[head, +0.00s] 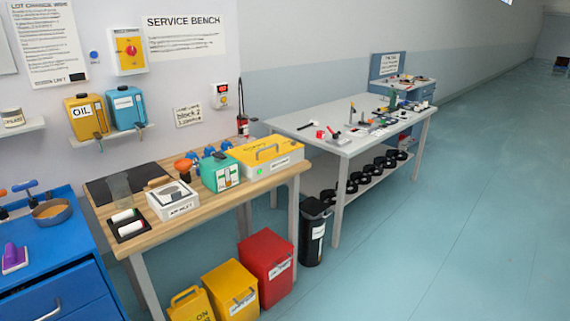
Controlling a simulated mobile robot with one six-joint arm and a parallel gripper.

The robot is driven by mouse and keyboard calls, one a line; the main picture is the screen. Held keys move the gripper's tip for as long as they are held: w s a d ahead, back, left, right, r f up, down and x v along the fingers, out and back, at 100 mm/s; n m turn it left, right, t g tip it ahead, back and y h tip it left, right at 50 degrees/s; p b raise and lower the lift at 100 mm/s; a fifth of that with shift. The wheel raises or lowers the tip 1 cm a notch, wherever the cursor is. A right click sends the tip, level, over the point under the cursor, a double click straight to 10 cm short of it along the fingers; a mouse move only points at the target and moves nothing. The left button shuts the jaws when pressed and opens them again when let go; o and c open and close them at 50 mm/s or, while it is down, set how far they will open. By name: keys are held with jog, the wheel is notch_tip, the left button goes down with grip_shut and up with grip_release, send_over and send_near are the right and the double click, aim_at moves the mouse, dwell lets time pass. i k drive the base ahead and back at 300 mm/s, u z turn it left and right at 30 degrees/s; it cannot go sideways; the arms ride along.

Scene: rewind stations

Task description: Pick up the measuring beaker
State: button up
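What looks like the measuring beaker (121,188) is a clear, greyish upright vessel on the left part of the wooden service bench (222,212). It stands at the dark mat (100,192), behind a black tray (127,237) with white rolls. The white air inlet box (174,206) is just to its right. Its contents and markings are too small to tell. My gripper is not in view.
A teal box (219,173) and a yellow case (268,158) stand further right on the bench. A blue cabinet (62,247) adjoins at left. Yellow and red bins (266,259) stand below the bench. The floor at right is clear.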

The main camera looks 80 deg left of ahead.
aim_at(119, 183)
jog(key=u, duration=1.65)
jog(key=k, duration=0.15)
jog(key=u, duration=2.3)
jog(key=k, duration=0.9)
jog(key=z, duration=0.2)
jog(key=i, duration=0.9)
jog(key=u, duration=0.05)
